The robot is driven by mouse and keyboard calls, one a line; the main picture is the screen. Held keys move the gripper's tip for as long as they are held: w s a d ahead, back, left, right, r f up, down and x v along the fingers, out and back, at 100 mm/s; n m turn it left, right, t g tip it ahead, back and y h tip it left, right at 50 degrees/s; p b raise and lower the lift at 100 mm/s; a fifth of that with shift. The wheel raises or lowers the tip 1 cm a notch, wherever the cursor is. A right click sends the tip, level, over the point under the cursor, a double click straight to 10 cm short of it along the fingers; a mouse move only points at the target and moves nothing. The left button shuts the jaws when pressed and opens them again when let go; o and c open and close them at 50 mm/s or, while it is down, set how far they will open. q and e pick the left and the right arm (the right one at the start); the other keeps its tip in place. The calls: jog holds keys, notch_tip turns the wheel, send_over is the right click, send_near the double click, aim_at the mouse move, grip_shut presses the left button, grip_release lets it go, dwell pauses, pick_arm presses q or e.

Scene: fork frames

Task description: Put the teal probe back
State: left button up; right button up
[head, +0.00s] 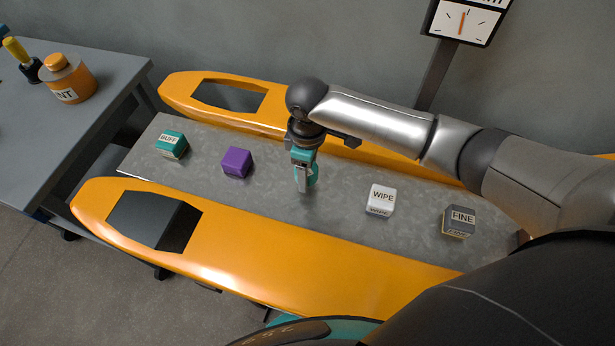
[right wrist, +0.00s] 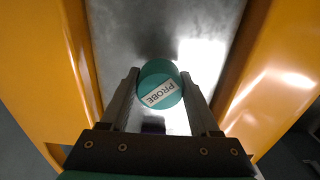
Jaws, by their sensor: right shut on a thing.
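The teal probe (right wrist: 160,84) has a round end with a white PROBE label. In the right wrist view it sits between the fingers of my right gripper (right wrist: 158,88), which is shut on it. In the head view, my right gripper (head: 304,184) points down over the middle of the grey slab, right of the purple block. Teal of the probe (head: 313,172) shows beside the fingers there. I cannot tell whether its lower end touches the slab. My left gripper is not in view.
The grey slab (head: 335,215) lies between two orange fork frames with dark recesses. On it stand a BUFF block (head: 171,145), a purple block (head: 236,162), a WIPE block (head: 381,200) and a FINE block (head: 459,221). A bench (head: 110,75) with an orange pot (head: 70,80) is at left.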

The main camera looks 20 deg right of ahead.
jog(key=shift+f, duration=1.3)
jog(key=shift+f, duration=0.1)
jog(key=o, duration=1.2)
notch_tip(320, 180, up, 12)
jog(key=p, duration=0.3)
